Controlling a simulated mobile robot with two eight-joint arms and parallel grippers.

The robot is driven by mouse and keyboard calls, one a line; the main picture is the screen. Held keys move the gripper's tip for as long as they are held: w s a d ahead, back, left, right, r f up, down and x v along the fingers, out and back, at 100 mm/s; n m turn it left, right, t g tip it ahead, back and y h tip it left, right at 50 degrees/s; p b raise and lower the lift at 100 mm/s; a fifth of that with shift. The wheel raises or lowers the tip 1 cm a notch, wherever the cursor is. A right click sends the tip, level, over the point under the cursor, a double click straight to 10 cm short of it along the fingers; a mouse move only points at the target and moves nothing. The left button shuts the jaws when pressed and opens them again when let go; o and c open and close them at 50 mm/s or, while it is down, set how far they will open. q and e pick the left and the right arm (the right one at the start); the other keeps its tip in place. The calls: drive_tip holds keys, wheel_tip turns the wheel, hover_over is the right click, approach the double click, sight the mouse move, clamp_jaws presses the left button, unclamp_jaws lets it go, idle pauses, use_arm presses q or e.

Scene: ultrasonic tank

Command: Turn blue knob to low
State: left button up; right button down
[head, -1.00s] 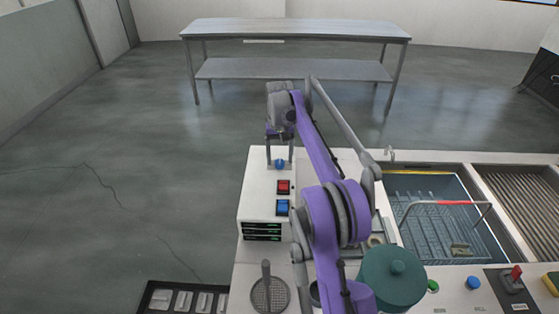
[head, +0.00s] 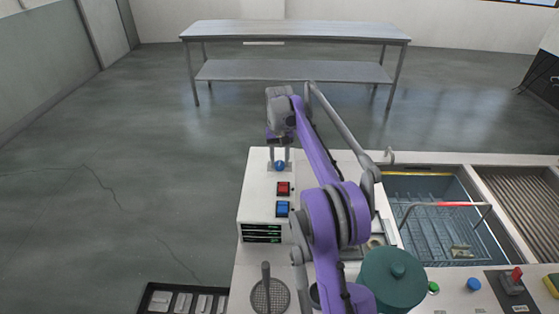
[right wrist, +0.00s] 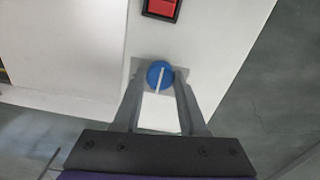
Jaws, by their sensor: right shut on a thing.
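The blue knob (head: 280,166) sits on top of the white control box (head: 258,196), near its far edge. In the right wrist view the round blue knob (right wrist: 160,74) shows a white pointer line, running nearly up and down in the picture and tilted slightly. My right gripper (head: 279,162) points down at the knob. In the right wrist view its two fingers (right wrist: 160,82) stand on either side of the knob and are shut on it. My left gripper is not in view.
A teal lidded pot (head: 392,278) stands at the front. A water tank with a wire basket (head: 440,228) is at the right. A steel table (head: 295,30) stands far behind.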

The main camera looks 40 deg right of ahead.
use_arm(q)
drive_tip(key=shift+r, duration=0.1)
use_arm(e)
drive_tip(key=shift+n, duration=0.4)
drive_tip(key=n+p, duration=0.1)
drive_tip(key=n, duration=0.3)
drive_tip(key=shift+n, duration=0.3)
drive_tip(key=n, duration=0.3)
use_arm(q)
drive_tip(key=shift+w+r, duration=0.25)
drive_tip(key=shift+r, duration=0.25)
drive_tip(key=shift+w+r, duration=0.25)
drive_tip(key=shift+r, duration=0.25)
use_arm(e)
drive_tip(key=shift+n, duration=1.7)
drive_tip(key=shift+c, duration=2.2)
unclamp_jaws()
drive_tip(key=shift+r, duration=0.1)
